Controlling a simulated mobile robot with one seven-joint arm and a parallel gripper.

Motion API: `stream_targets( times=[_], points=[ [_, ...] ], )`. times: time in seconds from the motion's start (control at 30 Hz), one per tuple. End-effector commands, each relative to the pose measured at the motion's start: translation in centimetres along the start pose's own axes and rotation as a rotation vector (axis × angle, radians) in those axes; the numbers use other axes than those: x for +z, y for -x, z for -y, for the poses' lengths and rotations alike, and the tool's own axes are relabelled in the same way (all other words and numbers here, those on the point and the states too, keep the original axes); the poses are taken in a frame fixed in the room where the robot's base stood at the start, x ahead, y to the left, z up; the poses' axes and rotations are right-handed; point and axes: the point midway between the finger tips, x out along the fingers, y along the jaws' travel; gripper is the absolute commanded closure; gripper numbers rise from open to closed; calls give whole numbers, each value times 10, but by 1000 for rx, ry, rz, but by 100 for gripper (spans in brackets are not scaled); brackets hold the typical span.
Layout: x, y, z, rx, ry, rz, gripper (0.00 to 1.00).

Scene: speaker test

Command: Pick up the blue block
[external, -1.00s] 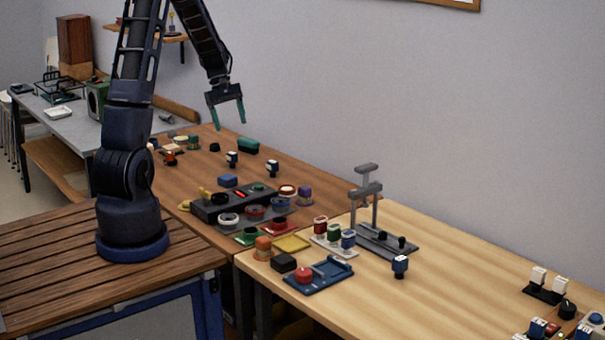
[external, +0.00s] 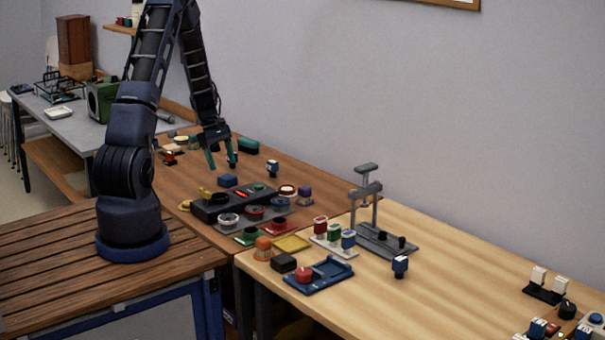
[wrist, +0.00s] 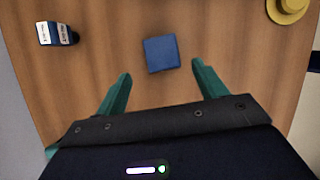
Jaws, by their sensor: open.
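The blue block (external: 228,180) lies on the brown table, just behind the black control box. In the wrist view the blue block (wrist: 161,53) sits a little beyond the fingertips, roughly centred between them and slightly turned. My gripper (external: 221,165) is open and empty above the table, a little behind and above the block. Its two green fingers also show in the wrist view (wrist: 160,78), spread wider than the block. Nothing hides the block in the wrist view.
A black control box (external: 212,209) with buttons and rings stands in front of the block. A blue and white switch (external: 272,168) stands to the right. A green block (external: 248,146) lies behind. A yellow knob (wrist: 287,9) shows at the wrist view's upper right.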

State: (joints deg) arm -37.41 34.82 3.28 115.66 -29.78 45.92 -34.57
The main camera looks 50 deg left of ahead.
Motion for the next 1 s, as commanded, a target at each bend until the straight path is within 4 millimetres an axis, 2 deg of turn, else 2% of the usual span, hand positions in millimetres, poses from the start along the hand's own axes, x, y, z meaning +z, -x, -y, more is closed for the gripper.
stream_targets(
  times=[0.17,0.5,0.8,0.83,1.0],
  points=[
    [1,-10,1,0,0,1,29],
    [4,-52,4,-1,0,1,29],
    [4,-56,4,1,-1,0,29],
    [4,-56,4,1,-1,0,31],
    [4,-56,4,0,-1,0,64]
  ],
)
